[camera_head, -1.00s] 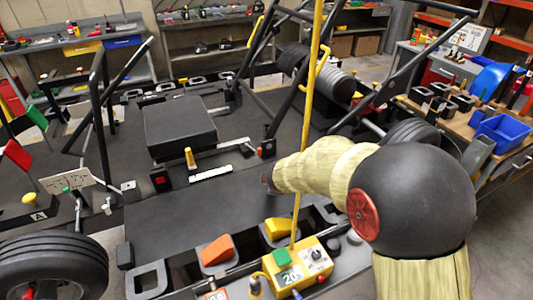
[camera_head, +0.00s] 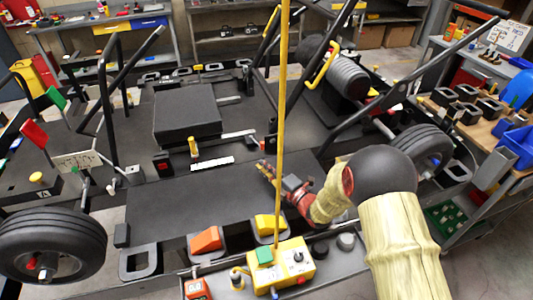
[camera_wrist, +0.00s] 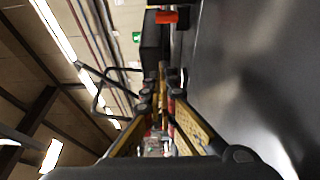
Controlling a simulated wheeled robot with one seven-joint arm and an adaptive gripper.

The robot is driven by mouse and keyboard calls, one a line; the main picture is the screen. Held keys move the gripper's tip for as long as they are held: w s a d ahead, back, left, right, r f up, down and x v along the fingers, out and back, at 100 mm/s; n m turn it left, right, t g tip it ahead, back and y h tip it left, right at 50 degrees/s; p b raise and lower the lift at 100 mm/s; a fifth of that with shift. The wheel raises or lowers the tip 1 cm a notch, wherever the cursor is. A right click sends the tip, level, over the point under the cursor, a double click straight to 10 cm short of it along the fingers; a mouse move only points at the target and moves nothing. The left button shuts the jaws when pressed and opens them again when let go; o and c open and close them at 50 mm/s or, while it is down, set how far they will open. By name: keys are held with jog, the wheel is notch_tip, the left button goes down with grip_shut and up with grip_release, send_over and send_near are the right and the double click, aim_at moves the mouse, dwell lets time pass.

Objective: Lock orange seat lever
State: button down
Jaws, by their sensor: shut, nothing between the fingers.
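A small upright orange-yellow lever (camera_head: 193,147) stands at the front edge of the black seat block (camera_head: 187,116), beside a white strip. My gripper (camera_head: 266,170) is low over the black floor panel, to the right of the lever and apart from it, its fingers pointing left. In the wrist view my gripper (camera_wrist: 162,98) is shut and empty, with the dark seat block (camera_wrist: 152,42) beyond the fingertips. A small red-orange part (camera_wrist: 167,17) shows near the block. The lever is hard to make out there, partly behind the fingers.
A yellow pole (camera_head: 284,110) rises close to my gripper from a yellow control box (camera_head: 290,266). Orange (camera_head: 205,240) and yellow (camera_head: 268,224) wedges sit at the panel's front edge. Black frame bars (camera_head: 345,130) slope behind. The floor panel (camera_head: 190,200) is clear.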

jog(key=b+x, duration=0.2)
jog(key=x, duration=0.7)
jog(key=shift+f, duration=0.15)
jog(key=shift+w+a+b, duration=0.1)
jog(key=shift+w+b, duration=0.25)
jog(key=shift+w, duration=0.15)
jog(key=d, duration=0.2)
jog(key=shift+w+d+b, duration=0.3)
jog(key=shift+w+d, duration=0.15)
jog(key=shift+d, duration=0.3)
jog(key=shift+d, duration=0.1)
